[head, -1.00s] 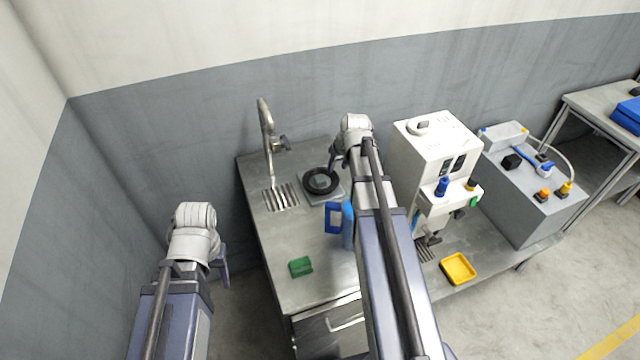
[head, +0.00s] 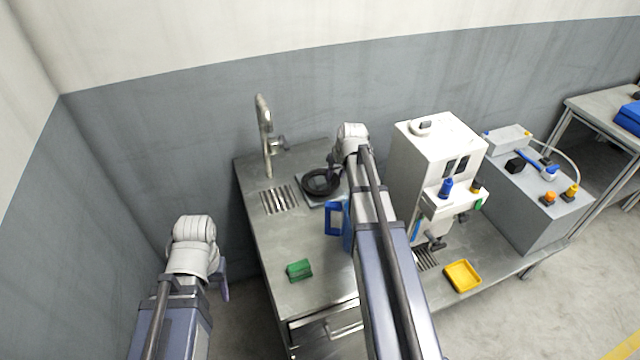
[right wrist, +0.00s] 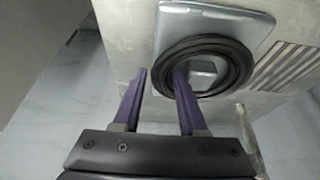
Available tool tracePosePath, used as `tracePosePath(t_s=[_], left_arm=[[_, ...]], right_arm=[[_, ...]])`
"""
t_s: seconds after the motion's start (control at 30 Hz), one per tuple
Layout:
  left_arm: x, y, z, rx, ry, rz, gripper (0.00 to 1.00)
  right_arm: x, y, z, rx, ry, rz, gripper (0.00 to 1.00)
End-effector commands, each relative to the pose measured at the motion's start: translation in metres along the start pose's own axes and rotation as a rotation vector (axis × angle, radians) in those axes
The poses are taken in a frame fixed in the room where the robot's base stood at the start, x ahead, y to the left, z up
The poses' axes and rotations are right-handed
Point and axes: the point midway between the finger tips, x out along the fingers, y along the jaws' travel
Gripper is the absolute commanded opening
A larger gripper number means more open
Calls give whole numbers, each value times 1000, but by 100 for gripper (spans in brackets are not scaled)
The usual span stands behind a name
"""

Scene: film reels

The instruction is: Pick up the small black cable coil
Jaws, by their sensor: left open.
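The small black cable coil (head: 309,188) lies as a flat ring on a grey square plate on the steel counter, right of the faucet. In the right wrist view the coil (right wrist: 243,66) circles a grey block at the plate's middle. My right gripper (right wrist: 160,73) is open at the coil. One purple finger overlaps the ring's inside and the other is outside it, with the ring's near side between them in the picture. Whether they touch it is unclear. In the head view its arm hides part of the plate. My left gripper (head: 223,280) is open and empty, left of the counter.
A faucet (head: 265,130) stands beside the coil. A green block (head: 299,270) and a blue object (head: 335,218) are on the counter (head: 270,235) nearer the front. A white machine (head: 435,155) and yellow tray (head: 463,275) are to the right.

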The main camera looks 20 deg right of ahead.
Motion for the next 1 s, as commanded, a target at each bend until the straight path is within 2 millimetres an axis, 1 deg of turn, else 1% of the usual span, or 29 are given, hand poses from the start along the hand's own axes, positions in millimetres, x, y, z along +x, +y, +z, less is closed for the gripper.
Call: tracePosePath(t_s=[0.03,0.33,0.83,1.0], left_arm=[[0,0,0,0,0,0,54],[0,0,0,0,0,0,54],[0,0,0,0,0,0,54],[-5,0,0,0,0,0,54]], right_arm=[[0,0,0,0,0,0,35],[0,0,0,0,0,0,1],[0,0,0,0,0,0,0],[-4,0,-2,0,0,0,0]])
